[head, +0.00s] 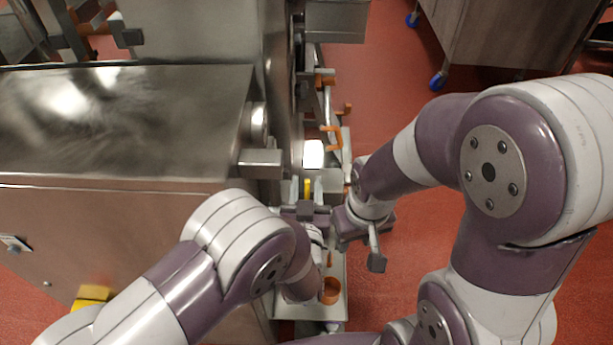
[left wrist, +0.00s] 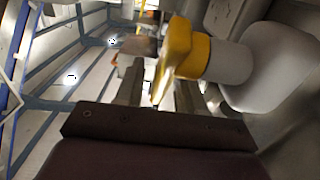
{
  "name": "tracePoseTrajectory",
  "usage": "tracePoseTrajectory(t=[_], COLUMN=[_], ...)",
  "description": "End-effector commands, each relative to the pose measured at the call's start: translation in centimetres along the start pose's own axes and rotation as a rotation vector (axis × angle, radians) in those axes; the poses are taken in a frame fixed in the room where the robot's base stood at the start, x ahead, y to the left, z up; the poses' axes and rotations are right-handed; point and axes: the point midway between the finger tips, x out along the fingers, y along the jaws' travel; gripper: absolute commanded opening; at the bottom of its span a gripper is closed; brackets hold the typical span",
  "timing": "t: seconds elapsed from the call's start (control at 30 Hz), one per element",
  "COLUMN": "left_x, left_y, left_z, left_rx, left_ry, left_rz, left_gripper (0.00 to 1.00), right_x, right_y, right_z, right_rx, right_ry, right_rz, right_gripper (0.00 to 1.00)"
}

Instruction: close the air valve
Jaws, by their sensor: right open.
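The yellow part of the air valve (head: 308,188) shows as a small upright piece beside the machine in the head view. In the left wrist view the yellow valve part (left wrist: 182,50) is large and close, with a grey cylinder to its right. My left gripper (head: 306,208) is right at the valve, largely hidden by its own wrist. In the left wrist view its two fingers (left wrist: 158,88) stand apart, with a yellow edge showing between them; contact cannot be told. My right gripper (head: 358,250) is open and empty, to the right of the valve.
The steel machine cabinet (head: 110,120) fills the left. Orange handles (head: 333,135) stick out beyond the valve. An orange cup-like part (head: 329,291) lies close to my left forearm. A steel cart (head: 490,40) stands at the back right. Red floor (head: 400,75) is clear between.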

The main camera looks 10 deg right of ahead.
Motion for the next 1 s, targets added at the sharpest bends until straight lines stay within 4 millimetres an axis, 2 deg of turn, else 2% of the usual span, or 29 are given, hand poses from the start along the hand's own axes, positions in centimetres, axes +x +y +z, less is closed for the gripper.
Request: tracePoseTrajectory(t=[0.17,0.2,0.3,0.67,1.0], left_x=[0.0,0.0,0.0,0.2,1.1], left_y=[0.0,0.0,0.0,0.0,0.0], left_z=[0.0,0.0,0.0,-0.1,0.0], left_rx=[0.0,0.0,0.0,0.0,0.0], left_ry=[0.0,0.0,0.0,-0.025,-0.226], left_rz=[0.001,0.001,0.001,-0.001,-0.001], left_gripper=[0.38,0.32,0.0,0.0,0.0], right_x=[0.0,0.0,0.0,-0.4,-3.2], right_y=[0.0,0.0,0.0,0.0,0.0], right_z=[0.0,0.0,0.0,0.0,-0.4], right_rx=[0.0,0.0,0.0,0.0,0.0], right_ry=[0.0,0.0,0.0,0.0,0.0], right_rz=[0.0,0.0,0.0,0.0,0.0], right_gripper=[0.43,0.43,0.43,0.43,0.43])
